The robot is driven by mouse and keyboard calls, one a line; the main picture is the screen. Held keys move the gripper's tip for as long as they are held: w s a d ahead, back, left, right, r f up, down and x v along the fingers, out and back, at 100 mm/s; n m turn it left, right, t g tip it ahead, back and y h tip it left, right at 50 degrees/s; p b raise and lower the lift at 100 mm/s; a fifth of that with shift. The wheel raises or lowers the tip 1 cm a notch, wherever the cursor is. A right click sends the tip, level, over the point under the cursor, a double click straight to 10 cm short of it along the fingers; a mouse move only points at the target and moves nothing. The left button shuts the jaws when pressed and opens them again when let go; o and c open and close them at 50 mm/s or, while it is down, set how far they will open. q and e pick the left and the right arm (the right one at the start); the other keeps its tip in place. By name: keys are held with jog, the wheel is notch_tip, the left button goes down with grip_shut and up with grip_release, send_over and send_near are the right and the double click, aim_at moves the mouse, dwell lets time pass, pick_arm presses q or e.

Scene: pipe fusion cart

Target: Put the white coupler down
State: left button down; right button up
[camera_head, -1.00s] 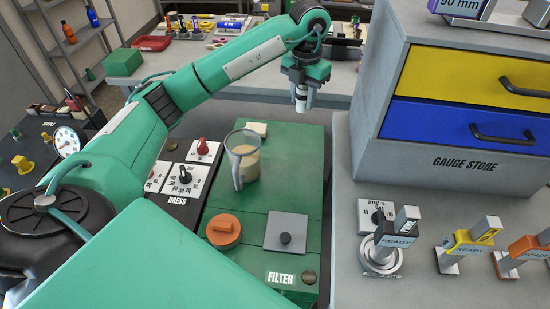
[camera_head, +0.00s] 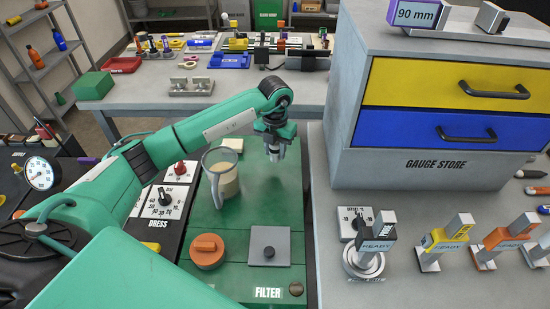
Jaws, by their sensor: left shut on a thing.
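My left arm reaches in from the left, and its gripper (camera_head: 274,150) points down above the far right part of the green bench top (camera_head: 258,198). It is shut on the white coupler, of which only a small pale bit shows between the fingers. I cannot tell whether the coupler touches the surface. My right gripper is out of view.
A clear jug (camera_head: 222,176) stands left of the gripper, with a pale block (camera_head: 232,144) behind it. An orange knob (camera_head: 207,250) and a grey plate (camera_head: 269,246) lie nearer. The gauge store (camera_head: 435,165) stands to the right.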

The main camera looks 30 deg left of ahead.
pick_arm(q)
notch_tip(320, 180, down, 4)
jog(key=shift+r, duration=0.1)
jog(key=shift+f, duration=0.55)
jog(key=c, duration=1.2)
grip_release()
jog(key=shift+o, duration=0.8)
jog(key=shift+r+p, duration=0.3)
jog(key=shift+r, duration=0.05)
notch_tip(320, 180, up, 4)
jog(key=shift+r+b, duration=0.15)
jog(key=shift+b, duration=0.4)
notch_tip(320, 180, up, 6)
jog(key=shift+r+b, duration=0.1)
jog(key=shift+b, duration=0.4)
jog(key=shift+r, duration=0.65)
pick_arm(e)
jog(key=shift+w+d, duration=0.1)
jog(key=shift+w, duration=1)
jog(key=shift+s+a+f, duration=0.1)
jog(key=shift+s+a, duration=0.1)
